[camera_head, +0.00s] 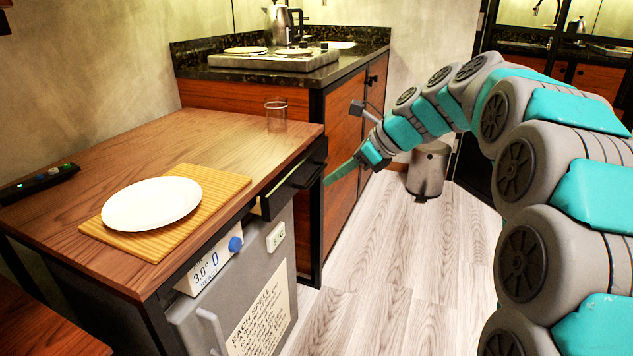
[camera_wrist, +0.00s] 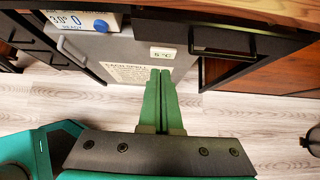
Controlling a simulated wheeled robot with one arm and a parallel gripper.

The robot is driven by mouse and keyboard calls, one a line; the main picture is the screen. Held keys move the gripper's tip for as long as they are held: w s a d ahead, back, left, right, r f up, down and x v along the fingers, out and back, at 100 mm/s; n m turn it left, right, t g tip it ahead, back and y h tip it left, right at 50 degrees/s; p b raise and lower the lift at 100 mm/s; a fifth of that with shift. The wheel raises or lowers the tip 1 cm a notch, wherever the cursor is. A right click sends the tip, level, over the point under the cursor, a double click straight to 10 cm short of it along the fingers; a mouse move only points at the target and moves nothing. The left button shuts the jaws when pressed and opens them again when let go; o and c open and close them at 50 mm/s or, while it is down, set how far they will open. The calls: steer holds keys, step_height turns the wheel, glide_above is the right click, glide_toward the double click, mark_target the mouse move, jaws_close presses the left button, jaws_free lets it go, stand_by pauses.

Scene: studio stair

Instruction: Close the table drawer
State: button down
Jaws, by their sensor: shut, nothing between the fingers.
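My gripper (camera_head: 328,181) has green fingers pressed together, empty, just right of the drawer front in the head view. In the wrist view the closed fingertips (camera_wrist: 160,72) point toward the grey cabinet, left of the drawer handle. I cannot tell whether they touch the drawer.
A white plate (camera_head: 152,204) lies on a wooden board (camera_head: 215,183), and a clear glass (camera_head: 276,115) stands near the table's back corner. A grey mini fridge (camera_head: 230,300) sits below. A bin (camera_head: 428,170) stands behind my arm. The floor in front is clear.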

steer(key=x, duration=0.3)
steer(key=a+r+x, duration=0.1)
steer(key=x, duration=0.6)
steer(key=shift+w+a, duration=0.35)
steer(key=shift+a, duration=0.15)
steer(key=shift+w+a, duration=0.2)
steer(key=shift+a, duration=0.25)
steer(key=shift+a, duration=0.1)
